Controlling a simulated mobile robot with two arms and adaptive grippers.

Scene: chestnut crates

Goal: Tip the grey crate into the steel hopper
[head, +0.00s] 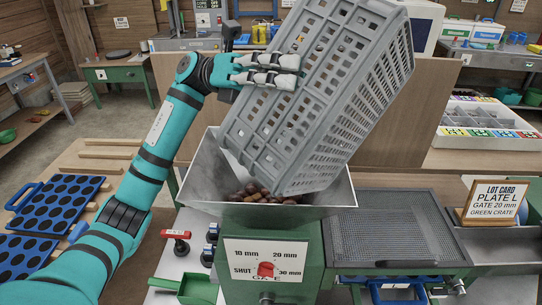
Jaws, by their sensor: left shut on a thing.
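The grey crate (290,142), a slotted plastic box, is steeply tilted above the steel hopper (322,200), with its lower end down inside the hopper's mouth. My left gripper (282,70) is shut on the crate's upper left side. Brown chestnuts (262,193) lie in the hopper below the crate's lower end. The crate's inside is hidden, so I cannot tell whether anything is left in it. My right gripper is not in view.
The hopper stands on a green machine with a red gate knob (266,269); its exact setting is unclear. A mesh tray (390,228) is at right, beside a lot card (495,202) reading plate L, gate 20 mm, green crate. Blue hole plates (52,208) lie at left.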

